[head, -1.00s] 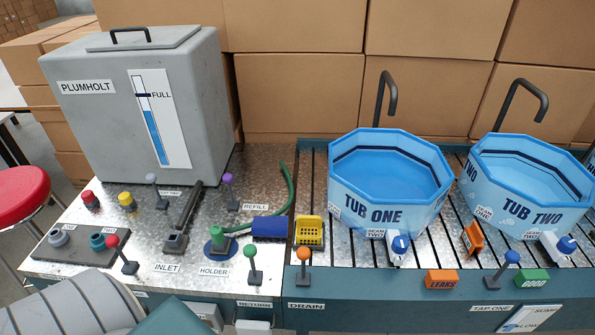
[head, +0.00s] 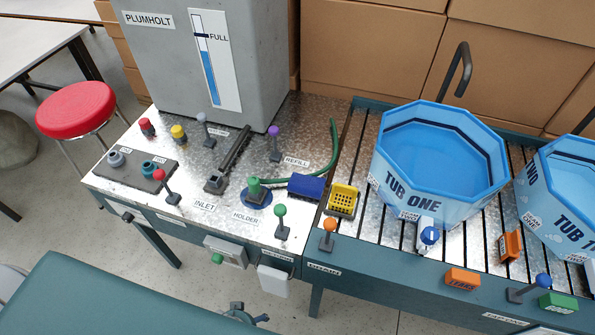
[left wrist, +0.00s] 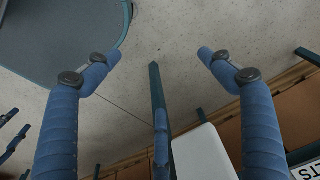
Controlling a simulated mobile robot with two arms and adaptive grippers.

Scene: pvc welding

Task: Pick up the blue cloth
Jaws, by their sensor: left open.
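The blue cloth (head: 307,186) looks like a small folded dark-blue block. It lies on the metal bench top between the green hose and the yellow basket. The speckled floor is behind the fingers in that view, and the cloth is not seen there. A small dark shape at the bottom edge of the head view could be part of a gripper; I cannot tell. My right gripper is not clearly seen.
The green hose (head: 334,150) curves behind the cloth, and the yellow basket (head: 343,200) stands right of it. Upright levers with green (head: 281,222) and orange (head: 329,233) knobs stand in front. Tub one (head: 440,160) is further right. A red stool (head: 75,110) stands left.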

